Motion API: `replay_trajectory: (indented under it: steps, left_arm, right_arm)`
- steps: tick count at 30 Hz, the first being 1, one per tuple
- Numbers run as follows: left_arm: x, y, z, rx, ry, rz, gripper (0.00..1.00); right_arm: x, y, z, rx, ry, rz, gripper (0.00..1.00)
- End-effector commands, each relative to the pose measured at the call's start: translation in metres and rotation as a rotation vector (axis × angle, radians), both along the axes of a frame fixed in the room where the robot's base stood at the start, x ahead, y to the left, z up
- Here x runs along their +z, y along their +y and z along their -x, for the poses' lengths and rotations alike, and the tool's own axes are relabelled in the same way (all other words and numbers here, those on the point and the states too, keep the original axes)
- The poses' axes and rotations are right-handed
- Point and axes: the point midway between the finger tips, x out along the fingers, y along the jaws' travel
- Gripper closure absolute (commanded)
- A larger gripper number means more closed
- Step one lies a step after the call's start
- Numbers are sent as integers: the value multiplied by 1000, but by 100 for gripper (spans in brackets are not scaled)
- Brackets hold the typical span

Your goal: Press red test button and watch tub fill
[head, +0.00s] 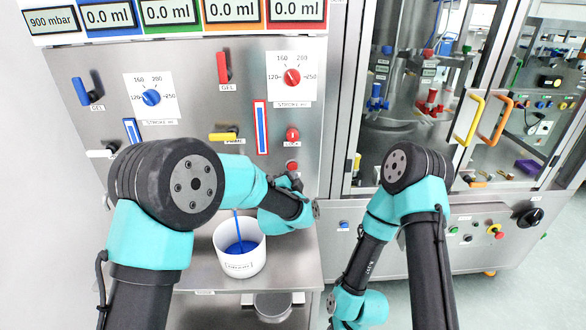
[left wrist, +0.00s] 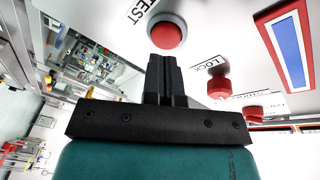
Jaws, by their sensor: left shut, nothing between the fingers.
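The red test button (left wrist: 166,32), labelled TEST, is round and sits in a grey ring on the steel panel. In the head view it (head: 292,166) shows just above my left gripper (head: 291,181). In the left wrist view the shut, empty fingertips of my left gripper (left wrist: 164,62) overlap the button's lower edge; I cannot tell whether they touch it. The white tub (head: 232,267) stands upright on the shelf below the panel, with blue liquid inside and a thin blue stream or tube above it. My left forearm crosses behind and beside the tub's top. My right gripper is out of the picture.
The red LOCK knob (head: 292,134) sits above the test button; it also shows in the left wrist view (left wrist: 219,87). A yellow lever (head: 224,137) is to its left. The displays (head: 296,9) above read 0.0 ml. A glazed machine with a yellow handle (head: 468,121) stands right.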

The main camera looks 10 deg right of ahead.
Motion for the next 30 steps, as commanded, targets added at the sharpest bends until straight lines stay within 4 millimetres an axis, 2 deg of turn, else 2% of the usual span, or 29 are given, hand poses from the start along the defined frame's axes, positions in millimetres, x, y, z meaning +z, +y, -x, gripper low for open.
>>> replay_trajectory:
  steps: [12,30]
  left_arm:
    - [1,4,21,0,-1,1,100]
    - [0,4,22,0,-1,1,100]
  right_arm:
    - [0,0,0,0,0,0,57]
    - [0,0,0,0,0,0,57]
